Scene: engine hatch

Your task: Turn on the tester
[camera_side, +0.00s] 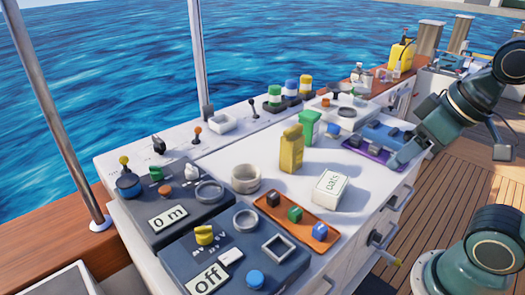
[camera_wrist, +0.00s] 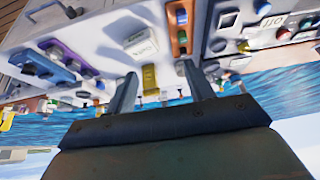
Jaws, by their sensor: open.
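A dark grey panel unit (camera_side: 180,258), which looks like the tester, sits at the near end of the white bench in the side view. Its display (camera_side: 207,280) reads "off". It carries a yellow knob (camera_side: 204,235) with small marks beside it, a blue button (camera_side: 255,279), a white switch (camera_side: 231,256), a ring and a square frame. Part of this unit shows at the upper right of the wrist view, with its yellow knob (camera_wrist: 243,47). My gripper (camera_side: 398,160) is at the right edge of the bench, far from the unit; its two fingers (camera_wrist: 158,72) are apart and empty.
A second grey unit (camera_side: 160,235) reading "0 m" adjoins it. Drawer handles (camera_side: 383,238) jut from the bench front.

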